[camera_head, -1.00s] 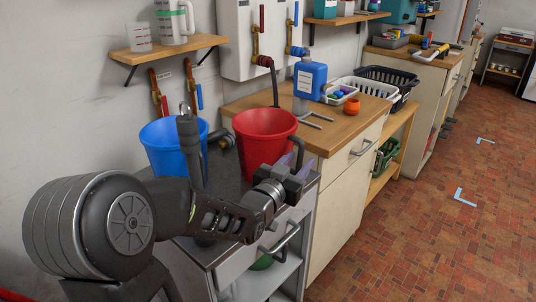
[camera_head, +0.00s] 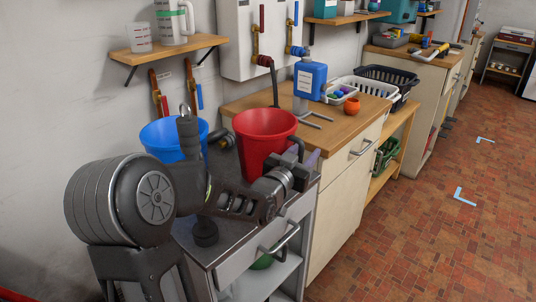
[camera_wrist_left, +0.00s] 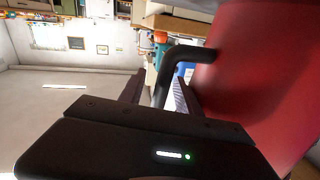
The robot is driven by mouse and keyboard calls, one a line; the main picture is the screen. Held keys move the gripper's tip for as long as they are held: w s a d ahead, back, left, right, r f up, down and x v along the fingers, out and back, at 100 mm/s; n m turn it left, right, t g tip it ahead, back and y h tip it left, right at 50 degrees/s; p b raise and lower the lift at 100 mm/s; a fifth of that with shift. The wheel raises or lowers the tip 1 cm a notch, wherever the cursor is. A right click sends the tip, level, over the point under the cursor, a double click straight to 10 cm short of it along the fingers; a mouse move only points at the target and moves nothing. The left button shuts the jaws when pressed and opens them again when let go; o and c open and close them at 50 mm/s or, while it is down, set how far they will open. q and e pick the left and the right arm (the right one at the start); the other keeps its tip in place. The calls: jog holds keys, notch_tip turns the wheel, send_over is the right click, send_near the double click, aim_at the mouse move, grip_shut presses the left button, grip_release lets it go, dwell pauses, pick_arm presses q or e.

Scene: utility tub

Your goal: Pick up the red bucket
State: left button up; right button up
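The red bucket (camera_head: 262,143) stands upright on the dark grey counter top, beside the blue bucket. My left gripper (camera_head: 307,160) is at its right side, close to the black handle (camera_head: 298,144). In the left wrist view the red wall of the bucket (camera_wrist_left: 275,75) fills the right side, and the bent black handle (camera_wrist_left: 188,54) reaches down between my two fingers (camera_wrist_left: 160,92). The fingers are apart, with a gap showing beside the handle. The lower part of the handle is hidden behind the gripper body. My right gripper is in neither view.
The blue bucket (camera_head: 160,135) stands to the left, partly behind my left arm. A shelf (camera_head: 168,47) is above the buckets.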

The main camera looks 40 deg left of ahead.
pick_arm(q)
jog(key=shift+c, duration=0.4)
grip_shut()
dwell(0.9)
